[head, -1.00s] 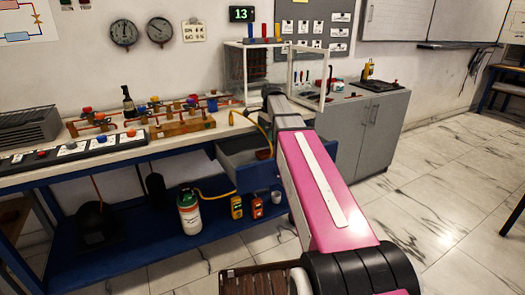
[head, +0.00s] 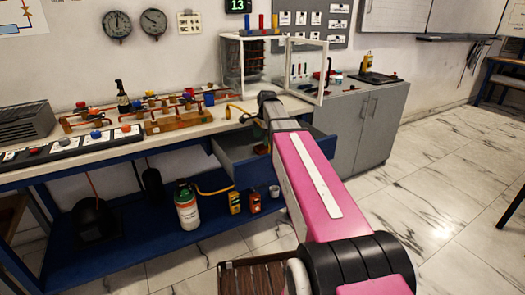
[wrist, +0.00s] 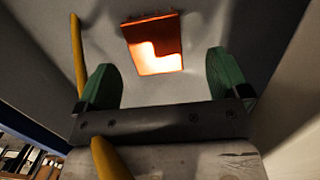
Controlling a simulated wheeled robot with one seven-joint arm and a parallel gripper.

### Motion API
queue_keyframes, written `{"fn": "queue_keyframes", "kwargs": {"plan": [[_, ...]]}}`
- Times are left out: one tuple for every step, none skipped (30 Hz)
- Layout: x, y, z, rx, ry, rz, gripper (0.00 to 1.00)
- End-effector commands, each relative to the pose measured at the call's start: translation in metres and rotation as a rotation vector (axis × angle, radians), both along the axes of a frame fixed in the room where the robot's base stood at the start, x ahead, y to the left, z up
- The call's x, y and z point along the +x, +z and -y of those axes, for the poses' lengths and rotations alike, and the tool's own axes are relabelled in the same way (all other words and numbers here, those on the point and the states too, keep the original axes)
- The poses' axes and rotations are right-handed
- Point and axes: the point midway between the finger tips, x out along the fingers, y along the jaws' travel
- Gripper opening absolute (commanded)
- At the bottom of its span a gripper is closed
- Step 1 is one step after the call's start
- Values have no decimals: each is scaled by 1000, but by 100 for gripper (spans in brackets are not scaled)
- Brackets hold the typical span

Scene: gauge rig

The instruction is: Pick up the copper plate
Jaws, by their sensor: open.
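The copper plate (wrist: 153,45) is an orange-brown, roughly square piece with a bright patch of light. In the wrist view it lies on the grey floor of what looks like the open drawer (head: 228,165). My gripper (wrist: 163,82) is open, its two green fingers spread wide with nothing between them. The plate shows beyond the fingertips, between them in the picture and apart from them. In the head view my pink arm reaches to the drawer and hides most of its inside and the gripper.
The drawer's walls rise close around my gripper. A yellow hose (wrist: 78,55) runs beside the left finger. A glass-sided case (head: 303,75) stands behind my arm. The bench (head: 95,150) at left holds several devices; a grey cabinet (head: 365,125) stands at right.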

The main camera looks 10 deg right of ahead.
Motion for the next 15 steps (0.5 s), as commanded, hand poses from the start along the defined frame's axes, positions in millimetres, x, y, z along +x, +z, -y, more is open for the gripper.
{"fn": "queue_keyframes", "kwargs": {"plan": [[-2,-5,1,0,0,-1,94],[-3,-9,1,0,0,-2,94],[-4,-14,1,0,-1,-2,94],[-5,-18,2,0,-1,-2,94],[-6,-22,2,0,-1,-2,94],[-7,-27,2,0,-1,-2,94],[-6,-31,2,0,0,-2,94],[-6,-35,1,0,0,-2,94],[-6,-39,0,-1,0,-2,94],[-6,-42,0,0,0,-1,94],[-6,-44,0,0,0,-1,94],[-6,-45,0,0,0,-1,94],[-6,-45,0,0,0,0,94],[-6,-46,-1,0,0,0,94],[-6,-46,0,0,0,0,94]]}}
